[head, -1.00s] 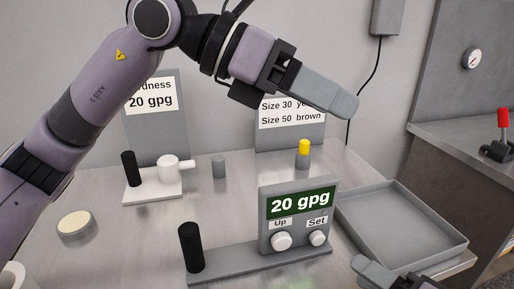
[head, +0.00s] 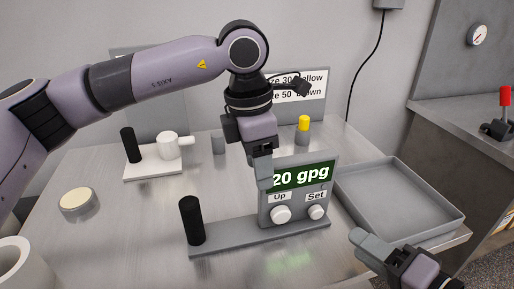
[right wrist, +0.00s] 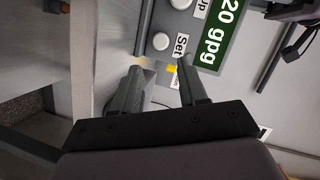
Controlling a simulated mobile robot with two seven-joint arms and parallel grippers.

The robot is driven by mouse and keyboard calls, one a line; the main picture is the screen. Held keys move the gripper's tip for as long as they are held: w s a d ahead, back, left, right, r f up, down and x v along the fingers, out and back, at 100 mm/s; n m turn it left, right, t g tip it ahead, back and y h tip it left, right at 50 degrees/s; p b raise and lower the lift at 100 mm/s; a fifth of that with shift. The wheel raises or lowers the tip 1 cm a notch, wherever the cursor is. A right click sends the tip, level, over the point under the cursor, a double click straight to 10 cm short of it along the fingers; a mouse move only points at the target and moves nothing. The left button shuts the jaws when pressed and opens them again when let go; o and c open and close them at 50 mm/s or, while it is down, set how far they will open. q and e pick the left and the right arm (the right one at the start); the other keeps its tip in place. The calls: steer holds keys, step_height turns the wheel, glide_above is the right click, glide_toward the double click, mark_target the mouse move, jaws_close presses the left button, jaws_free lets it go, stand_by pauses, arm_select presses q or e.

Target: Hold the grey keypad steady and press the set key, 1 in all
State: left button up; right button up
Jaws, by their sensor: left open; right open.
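The grey keypad (head: 297,222) stands upright at the right end of a grey base bar (head: 230,241) with a black post (head: 191,220). Its green display reads 20 gpg. Below it are the white up key (head: 281,214) and set key (head: 316,212). My left gripper (head: 265,180) is open, pointing down at the keypad's upper left edge and covering part of the display; contact is unclear. My right gripper (head: 361,245) is open and empty, right of the keypad and apart from it. In the right wrist view the set key (right wrist: 160,41) shows beyond its fingers (right wrist: 156,80).
An empty grey tray (head: 400,205) lies right of the keypad. Behind stand a white fixture (head: 152,170), a grey cylinder (head: 218,144), a yellow-topped cylinder (head: 303,126) and sign boards. A round disc (head: 78,198) lies at left. A red-handled lever (head: 504,110) is on the far-right counter.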

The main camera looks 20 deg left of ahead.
mark_target(260, 200)
arm_select(q)
steer(key=shift+w+d+f, duration=0.1)
steer(key=shift+f, duration=0.9)
steer(key=shift+w+d+f, duration=0.1)
steer(key=shift+f, duration=0.9)
jaws_close()
arm_select(e)
jaws_close()
